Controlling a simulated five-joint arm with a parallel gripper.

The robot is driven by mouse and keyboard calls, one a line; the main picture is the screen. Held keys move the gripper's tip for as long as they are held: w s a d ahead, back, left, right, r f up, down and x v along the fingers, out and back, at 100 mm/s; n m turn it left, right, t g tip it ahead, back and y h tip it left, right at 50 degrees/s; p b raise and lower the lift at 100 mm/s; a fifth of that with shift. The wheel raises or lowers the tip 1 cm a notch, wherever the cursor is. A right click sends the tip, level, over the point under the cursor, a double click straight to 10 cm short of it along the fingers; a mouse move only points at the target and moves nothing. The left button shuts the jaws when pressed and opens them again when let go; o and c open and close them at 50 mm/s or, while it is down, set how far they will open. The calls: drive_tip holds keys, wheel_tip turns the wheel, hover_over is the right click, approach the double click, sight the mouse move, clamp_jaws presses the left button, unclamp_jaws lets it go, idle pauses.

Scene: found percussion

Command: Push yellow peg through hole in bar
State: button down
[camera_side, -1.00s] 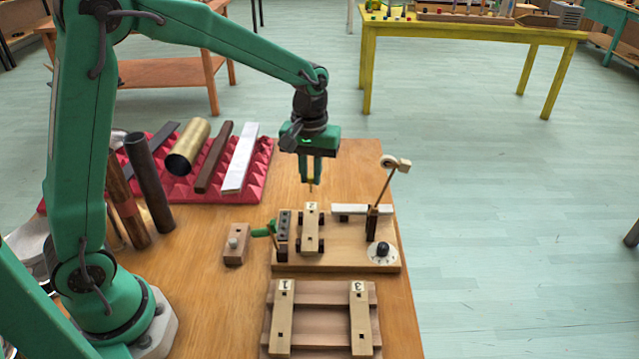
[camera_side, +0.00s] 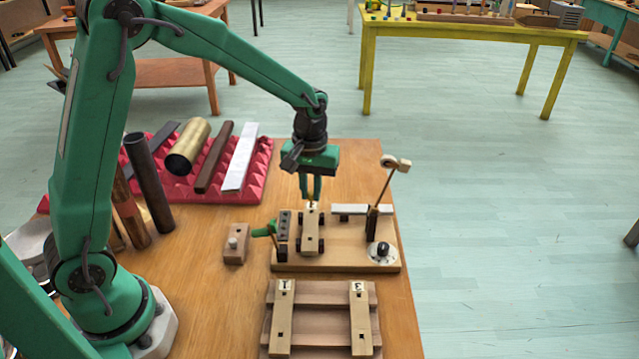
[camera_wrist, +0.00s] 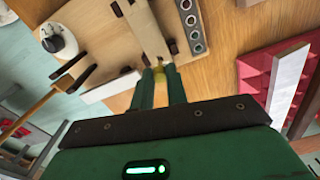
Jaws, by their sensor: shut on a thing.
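My gripper (camera_side: 311,196) points down and is shut on the yellow peg (camera_wrist: 158,69), which shows between the fingertips in the wrist view. Only a small tip of the peg shows below the fingers in the side view. The wooden bar (camera_side: 310,236) marked 2 lies across dark supports on the wooden base. My gripper is over the bar's far end, and the peg's tip is at or just above it. I cannot tell whether the tip is inside the hole there. The bar's near end shows an open hole. The bar also shows in the wrist view (camera_wrist: 147,30).
A mallet on a post (camera_side: 383,195) and a white bar (camera_side: 350,209) stand right of the bar. Bars 1 (camera_side: 281,312) and 3 (camera_side: 361,318) lie nearer on a rack.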

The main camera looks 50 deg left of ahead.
drive_tip(key=shift+f, duration=1.9)
idle(2.0)
drive_tip(key=c, duration=1.3)
unclamp_jaws()
drive_tip(key=shift+r, duration=0.1)
wheel_tip(320, 180, up, 7)
drive_tip(key=shift+f, duration=0.1)
drive_tip(key=shift+r, duration=0.45)
drive_tip(key=shift+r, duration=0.1)
